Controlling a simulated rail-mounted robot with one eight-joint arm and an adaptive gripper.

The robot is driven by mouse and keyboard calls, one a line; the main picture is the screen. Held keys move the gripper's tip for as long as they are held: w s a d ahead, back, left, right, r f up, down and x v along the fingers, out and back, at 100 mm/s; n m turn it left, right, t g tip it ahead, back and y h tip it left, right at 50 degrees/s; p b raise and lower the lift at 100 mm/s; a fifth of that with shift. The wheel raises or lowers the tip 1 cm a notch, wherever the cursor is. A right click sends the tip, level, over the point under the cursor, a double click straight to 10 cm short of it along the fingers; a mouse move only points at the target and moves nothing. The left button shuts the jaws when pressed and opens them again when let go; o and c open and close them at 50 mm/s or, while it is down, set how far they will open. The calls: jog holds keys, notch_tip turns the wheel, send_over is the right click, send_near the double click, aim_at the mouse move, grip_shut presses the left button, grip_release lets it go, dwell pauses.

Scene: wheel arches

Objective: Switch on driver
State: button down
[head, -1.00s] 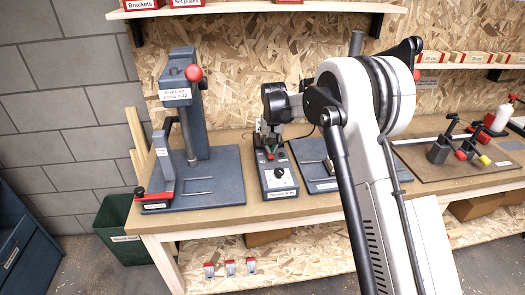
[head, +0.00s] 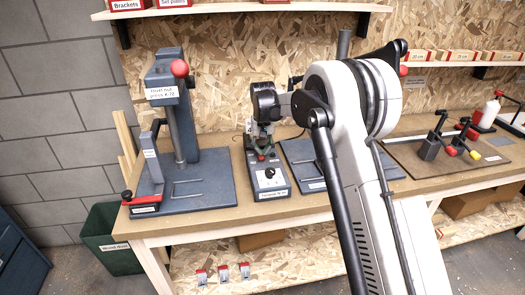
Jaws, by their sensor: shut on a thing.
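The driver (head: 279,184) is a small dark box on the bench, with a pale panel, a black knob and a front label too small to read surely. My gripper (head: 261,154) points down over the back of this box. Its fingers look closed around a small part there, where a bit of red shows. The fingertips are small and partly hidden, so the exact grip is hard to see. My arm comes in from the right.
A tall press (head: 174,105) with a red ball handle stands left of the driver. A flat dark plate (head: 300,158) lies close on its right, partly behind my arm. A board with clamps (head: 430,150) is farther right. A green bin (head: 108,240) stands below left.

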aim_at(263, 157)
jog(key=shift+s+a, duration=0.25)
jog(key=shift+a, duration=0.05)
notch_tip(263, 157, up, 14)
jog(key=s, duration=0.2)
jog(key=shift+d, duration=0.45)
jog(key=shift+w+a+r+t+p, duration=0.1)
jog(key=shift+w+r+t+p, duration=0.3)
jog(key=shift+t+p, duration=0.5)
jog(key=f, duration=0.4)
jog(key=w+f+p, duration=0.1)
jog(key=f, duration=0.4)
jog(key=w+f+p, duration=0.1)
jog(key=f, duration=0.4)
jog(key=shift+a, duration=0.15)
